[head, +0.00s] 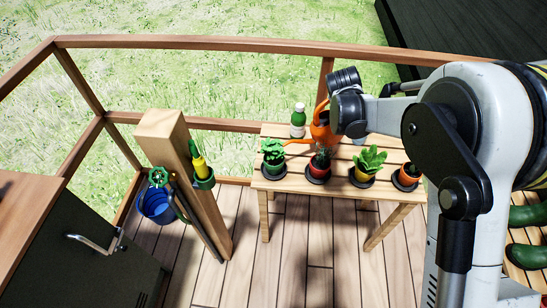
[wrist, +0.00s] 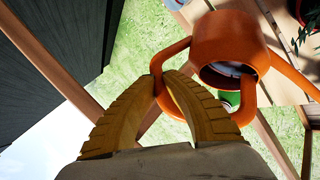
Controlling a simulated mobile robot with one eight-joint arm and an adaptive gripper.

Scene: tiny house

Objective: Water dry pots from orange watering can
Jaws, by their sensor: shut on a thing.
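The orange watering can (head: 322,134) is over the wooden table, behind the red pot (head: 319,173). Its spout points left, toward the plant in the dark green pot (head: 272,169). My gripper (wrist: 160,84) is shut on the can's orange handle, and the can's round opening (wrist: 236,72) faces the wrist camera. In the head view my wrist partly covers the can. A yellow pot (head: 361,178) and an orange pot (head: 406,178) stand further right, each pot on a dark saucer. No water stream is visible. I cannot tell which soil is dry.
A green and white bottle (head: 298,121) stands at the table's back left. A wooden post (head: 175,170) with a yellow-and-green holder and a blue bucket (head: 155,205) are left of the table (head: 333,190). Railings enclose the deck, and the floor (head: 310,250) before the table is clear.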

